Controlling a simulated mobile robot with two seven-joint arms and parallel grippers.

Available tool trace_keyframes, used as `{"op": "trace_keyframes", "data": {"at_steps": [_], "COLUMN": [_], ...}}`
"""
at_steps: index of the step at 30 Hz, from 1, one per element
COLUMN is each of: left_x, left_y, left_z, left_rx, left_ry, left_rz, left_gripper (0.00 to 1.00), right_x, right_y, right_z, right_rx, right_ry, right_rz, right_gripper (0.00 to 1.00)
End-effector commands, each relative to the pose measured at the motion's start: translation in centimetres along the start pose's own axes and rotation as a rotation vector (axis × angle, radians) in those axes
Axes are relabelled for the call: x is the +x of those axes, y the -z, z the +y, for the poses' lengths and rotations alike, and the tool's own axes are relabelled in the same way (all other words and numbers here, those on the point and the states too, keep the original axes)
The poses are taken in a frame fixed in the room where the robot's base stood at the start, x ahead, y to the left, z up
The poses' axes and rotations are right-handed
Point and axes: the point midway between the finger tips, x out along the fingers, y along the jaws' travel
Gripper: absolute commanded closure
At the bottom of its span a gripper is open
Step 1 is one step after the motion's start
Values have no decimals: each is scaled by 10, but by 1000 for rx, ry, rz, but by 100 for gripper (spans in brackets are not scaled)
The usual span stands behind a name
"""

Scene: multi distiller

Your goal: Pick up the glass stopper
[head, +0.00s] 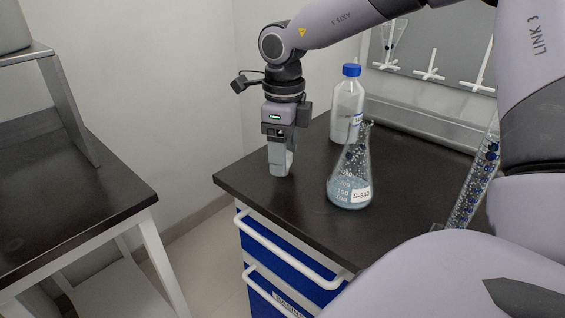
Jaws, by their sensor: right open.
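I cannot make out the glass stopper in the head view; it may be hidden behind or between the fingers of my right gripper. My right gripper (281,170) points straight down at the left part of the dark bench top (310,205), close to its surface. It is open, and its fingers are seen nearly edge-on, so the gap between them is hard to see. A conical glass flask (342,190) with pale blue liquid and a white label stands to the right of the gripper, apart from it. My left gripper is not in view.
A clear bottle (347,108) with a blue cap stands behind the flask. A tall, clear column (470,190) with blue beads inside stands farther right. A drying rack (430,68) hangs on the wall. Blue drawers (285,248) are below the bench; another dark table (70,190) is left.

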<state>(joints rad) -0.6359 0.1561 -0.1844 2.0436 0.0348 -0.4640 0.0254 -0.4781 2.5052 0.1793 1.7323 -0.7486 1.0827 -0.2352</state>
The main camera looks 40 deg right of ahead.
Motion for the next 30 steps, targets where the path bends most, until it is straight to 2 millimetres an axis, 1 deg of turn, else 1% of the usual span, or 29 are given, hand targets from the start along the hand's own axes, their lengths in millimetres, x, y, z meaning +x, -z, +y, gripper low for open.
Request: {"op": "trace_keyframes", "data": {"at_steps": [1, 3, 9, 10, 11, 12, 15, 26, 30], "left_x": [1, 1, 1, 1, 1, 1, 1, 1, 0], "left_y": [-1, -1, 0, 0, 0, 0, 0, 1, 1], "left_z": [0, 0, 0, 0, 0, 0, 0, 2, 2], "left_rx": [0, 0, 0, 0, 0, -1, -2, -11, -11], "left_ry": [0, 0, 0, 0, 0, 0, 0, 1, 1], "left_rz": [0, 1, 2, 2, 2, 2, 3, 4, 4], "left_gripper": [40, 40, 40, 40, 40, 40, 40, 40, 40], "right_x": [6, 9, 10, 10, 10, 10, 9, 8, 2], "right_y": [0, 0, 0, 0, 0, 0, 0, 0, 0], "right_z": [0, 0, 0, 0, 0, 0, 0, 0, 0], "right_rx": [0, 0, 0, 0, 0, 0, 0, 0, 1], "right_ry": [0, 0, 1, 1, 0, 0, 0, 0, 1], "right_rz": [3, 1, 0, 0, 0, 0, 0, -1, -2], "right_gripper": [34, 34, 34, 38, 47, 60, 89, 89, 89]}}
